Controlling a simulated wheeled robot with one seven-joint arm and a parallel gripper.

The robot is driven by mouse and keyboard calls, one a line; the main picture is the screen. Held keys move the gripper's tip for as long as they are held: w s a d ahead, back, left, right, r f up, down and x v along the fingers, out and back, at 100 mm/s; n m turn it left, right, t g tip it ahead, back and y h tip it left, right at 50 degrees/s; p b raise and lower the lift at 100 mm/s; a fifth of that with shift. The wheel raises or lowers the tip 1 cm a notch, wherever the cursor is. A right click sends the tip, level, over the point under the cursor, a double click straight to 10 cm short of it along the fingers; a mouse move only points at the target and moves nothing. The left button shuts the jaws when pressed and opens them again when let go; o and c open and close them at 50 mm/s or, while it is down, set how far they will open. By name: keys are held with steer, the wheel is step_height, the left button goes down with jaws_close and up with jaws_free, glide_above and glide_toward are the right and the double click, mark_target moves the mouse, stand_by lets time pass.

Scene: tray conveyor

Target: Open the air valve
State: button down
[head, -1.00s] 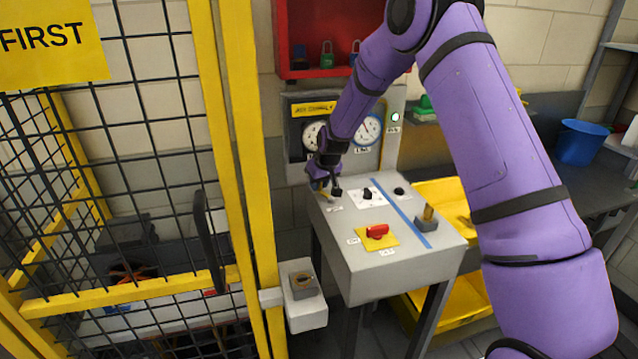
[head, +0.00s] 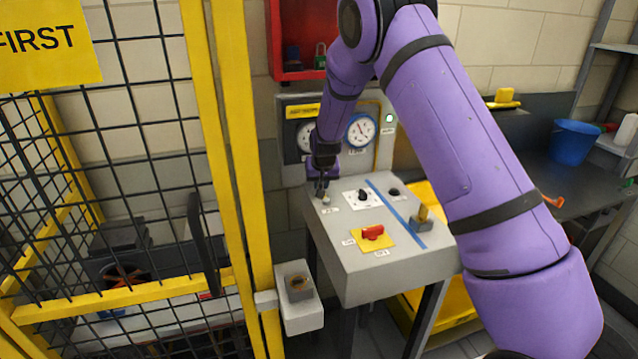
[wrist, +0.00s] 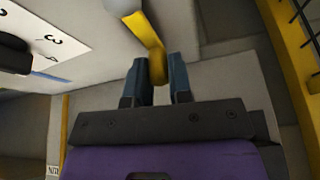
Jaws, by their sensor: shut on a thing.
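The air valve's yellow lever (wrist: 145,30) sticks out from a round grey stem on the console in the wrist view. My gripper (wrist: 159,70) is shut on the end of this lever, with one blue-grey finger on each side. In the head view my gripper (head: 322,192) is at the back left corner of the grey console (head: 372,280). There the gripper covers most of the lever; a small pale part of the valve shows below the fingers.
Gauges (head: 360,130) stand behind. A yellow mesh fence (head: 240,150) stands close on the left.

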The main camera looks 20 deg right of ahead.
steer(key=c, duration=1.1)
jaws_free()
steer(key=shift+o, duration=0.2)
steer(key=v, duration=1)
steer(key=shift+r, duration=0.35)
steer(key=shift+s, duration=0.15)
